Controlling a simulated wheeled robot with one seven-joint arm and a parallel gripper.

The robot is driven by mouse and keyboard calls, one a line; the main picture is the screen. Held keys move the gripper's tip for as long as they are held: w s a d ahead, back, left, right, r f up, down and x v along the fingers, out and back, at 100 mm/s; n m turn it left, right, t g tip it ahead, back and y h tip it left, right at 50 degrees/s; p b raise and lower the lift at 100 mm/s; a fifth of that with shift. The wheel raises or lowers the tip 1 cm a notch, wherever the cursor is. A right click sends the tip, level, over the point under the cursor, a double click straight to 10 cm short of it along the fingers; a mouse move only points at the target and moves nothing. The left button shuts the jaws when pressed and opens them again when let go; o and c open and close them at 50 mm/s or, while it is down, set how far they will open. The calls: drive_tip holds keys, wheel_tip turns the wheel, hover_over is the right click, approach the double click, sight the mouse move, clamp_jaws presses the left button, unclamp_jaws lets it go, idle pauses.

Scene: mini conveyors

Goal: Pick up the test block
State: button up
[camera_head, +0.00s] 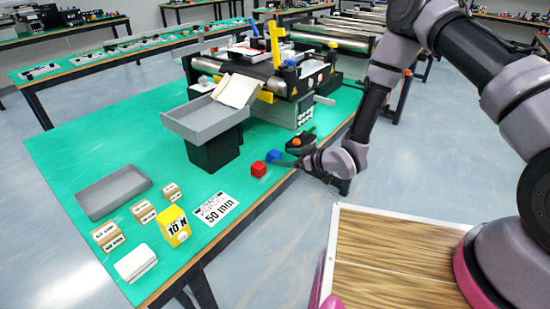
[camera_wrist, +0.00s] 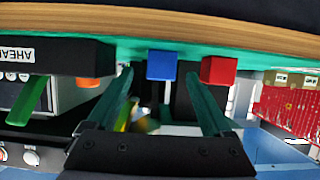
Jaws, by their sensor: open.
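No block in view is labelled as a test block. A small blue cube (camera_head: 273,156) and a small red cube (camera_head: 259,169) sit close together on the green mat near the table's right edge. My gripper (camera_head: 306,164) is at that edge, just right of the cubes. In the wrist view, which is upside down, my gripper (camera_wrist: 163,77) is open with nothing held. The blue cube (camera_wrist: 162,65) shows ahead between the fingertips; the red cube (camera_wrist: 218,69) shows beyond the right finger. A yellow block marked 10 N (camera_head: 174,226) stands near the front.
A grey tray on a black stand (camera_head: 206,119) and a mini conveyor (camera_head: 265,70) stand behind the cubes. A grey tray (camera_head: 112,190), small labelled boxes and a 50 mm card (camera_head: 214,208) lie frontward.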

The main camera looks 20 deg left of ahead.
sight(279, 156)
drive_tip(key=x, duration=0.5)
drive_tip(key=shift+a, duration=0.15)
drive_tip(key=shift+r, duration=0.1)
clamp_jaws()
